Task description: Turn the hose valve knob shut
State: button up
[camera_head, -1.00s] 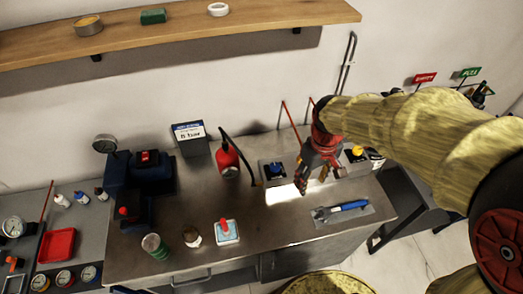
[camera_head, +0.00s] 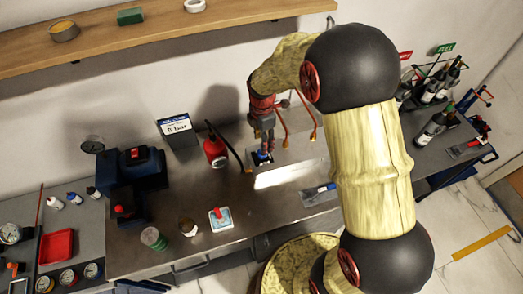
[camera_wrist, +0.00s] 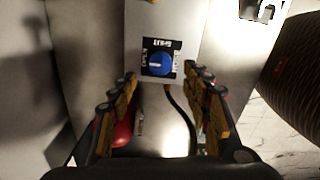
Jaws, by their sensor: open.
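A blue valve knob (camera_wrist: 157,63) with a pale pointer line sits on a black label plate on a grey box (camera_wrist: 140,20) in the wrist view. In the head view my gripper (camera_head: 264,148) points down over the blue knob (camera_head: 262,157), which is partly hidden by the fingers. A red bottle (camera_head: 215,151) with a black hose stands just left of the box.
A white card sign (camera_head: 174,127) and a dark blue machine (camera_head: 140,170) stand further left on the metal bench (camera_head: 185,265). A wooden shelf (camera_head: 160,38) runs above.

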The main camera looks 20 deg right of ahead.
notch_tip(320, 180, down, 6)
jog(key=shift+f, duration=0.25)
jog(key=shift+c, duration=0.9)
jog(key=c, duration=1)
